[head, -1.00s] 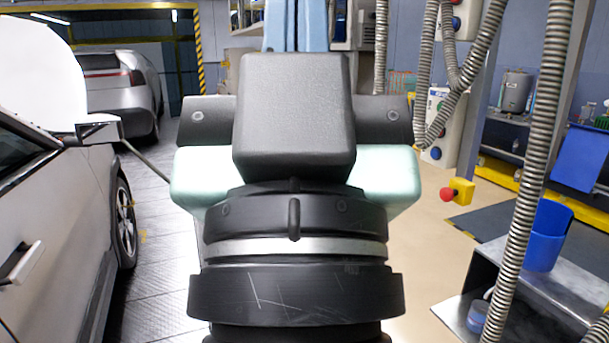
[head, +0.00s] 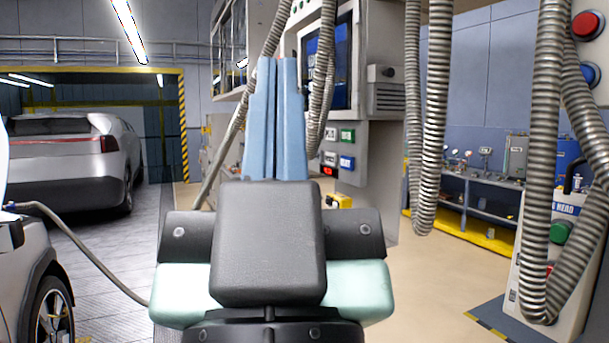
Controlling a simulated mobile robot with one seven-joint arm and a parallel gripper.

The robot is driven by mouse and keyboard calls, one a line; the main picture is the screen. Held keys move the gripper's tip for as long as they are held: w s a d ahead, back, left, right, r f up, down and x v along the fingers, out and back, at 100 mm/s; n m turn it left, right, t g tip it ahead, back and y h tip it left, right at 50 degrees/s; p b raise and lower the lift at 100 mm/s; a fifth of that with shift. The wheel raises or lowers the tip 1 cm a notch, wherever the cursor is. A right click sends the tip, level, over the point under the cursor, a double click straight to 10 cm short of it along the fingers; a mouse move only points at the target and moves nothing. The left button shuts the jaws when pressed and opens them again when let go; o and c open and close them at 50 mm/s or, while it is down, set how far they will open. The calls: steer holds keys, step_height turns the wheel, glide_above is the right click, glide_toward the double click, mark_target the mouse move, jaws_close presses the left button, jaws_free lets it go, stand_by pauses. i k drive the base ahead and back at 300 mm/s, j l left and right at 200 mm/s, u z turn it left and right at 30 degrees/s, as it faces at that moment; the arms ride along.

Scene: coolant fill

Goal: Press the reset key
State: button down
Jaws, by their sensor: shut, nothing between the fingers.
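My gripper (head: 278,62) is seen from behind, its two blue fingers together and pointing up and away from me. Nothing shows between them. A grey cabinet (head: 368,140) with a screen (head: 327,70) stands beyond and to the right of the fingers. Below the screen is a small group of coloured keys: a green key (head: 347,135), a blue key (head: 347,163), a red key (head: 328,171) and pale ones. Their labels are too small to read surely, so I cannot tell which is the reset key. The fingertips appear left of the keys, with no contact visible.
Ribbed hoses (head: 425,120) hang at the right, and others hang in front of the cabinet. A panel with red and blue buttons (head: 586,25) is at the right edge. A silver car (head: 70,165) stands left. Open floor (head: 425,275) lies to the right.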

mark_target(348, 162)
steer(key=i+l, duration=0.1)
steer(key=i, duration=2.35)
steer(key=j+u, duration=0.05)
steer(key=j, duration=0.05)
